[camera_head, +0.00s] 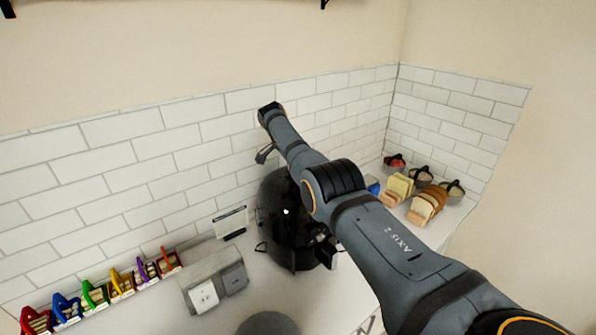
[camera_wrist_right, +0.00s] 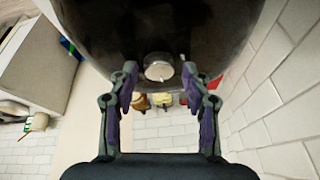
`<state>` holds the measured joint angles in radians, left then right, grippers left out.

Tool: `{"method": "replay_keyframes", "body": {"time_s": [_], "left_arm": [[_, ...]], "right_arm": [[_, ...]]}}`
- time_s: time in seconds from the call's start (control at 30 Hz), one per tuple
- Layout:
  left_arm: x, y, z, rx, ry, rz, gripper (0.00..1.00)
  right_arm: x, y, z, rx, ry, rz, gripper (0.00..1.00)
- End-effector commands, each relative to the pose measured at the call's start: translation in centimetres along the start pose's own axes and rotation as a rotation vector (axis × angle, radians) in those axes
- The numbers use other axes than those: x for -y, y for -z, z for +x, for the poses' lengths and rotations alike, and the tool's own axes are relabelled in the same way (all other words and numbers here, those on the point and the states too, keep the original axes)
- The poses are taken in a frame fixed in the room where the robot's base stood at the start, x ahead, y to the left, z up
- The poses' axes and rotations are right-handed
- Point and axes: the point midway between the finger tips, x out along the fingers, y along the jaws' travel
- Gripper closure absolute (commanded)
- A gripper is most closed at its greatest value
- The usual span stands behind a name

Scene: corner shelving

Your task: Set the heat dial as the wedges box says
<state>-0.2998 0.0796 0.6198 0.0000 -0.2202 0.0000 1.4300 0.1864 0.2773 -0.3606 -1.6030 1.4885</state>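A round, glossy black appliance (camera_head: 290,235) stands on the counter in the head view. Its dark body also fills the top of the right wrist view (camera_wrist_right: 215,28). A pale round disc (camera_wrist_right: 158,71), possibly the heat dial, shows against it; no marks on it are readable. My right gripper (camera_wrist_right: 160,82) is open, its two fingers apart on either side of the disc in the picture; contact cannot be told. In the head view my right arm hides part of the appliance. The wedges box cannot be picked out, and no box text is legible. My left gripper is not in view.
Several coloured holders (camera_head: 95,294) line the counter at the left. A grey box with pale front panels (camera_head: 205,297) stands between them and the appliance. Bread slices (camera_head: 425,206) and small bowls (camera_head: 453,190) are at the right. A tiled wall (camera_head: 160,150) closes the back.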

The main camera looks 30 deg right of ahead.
Motion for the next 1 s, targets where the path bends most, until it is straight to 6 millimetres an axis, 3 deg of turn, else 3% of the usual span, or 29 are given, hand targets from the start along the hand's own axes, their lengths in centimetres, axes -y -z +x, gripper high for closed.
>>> {"method": "replay_keyframes", "body": {"time_s": [0.37,0.8,1.0], "left_arm": [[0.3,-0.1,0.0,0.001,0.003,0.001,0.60],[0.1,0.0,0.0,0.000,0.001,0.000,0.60],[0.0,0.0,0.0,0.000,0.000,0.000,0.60]], "right_arm": [[0.0,-0.1,-0.4,0.000,-0.001,-0.001,0.45],[0.0,-0.1,-10.2,0.000,0.000,-0.001,0.45],[0.0,-0.1,-11.8,0.000,-0.003,-0.002,0.45]]}}
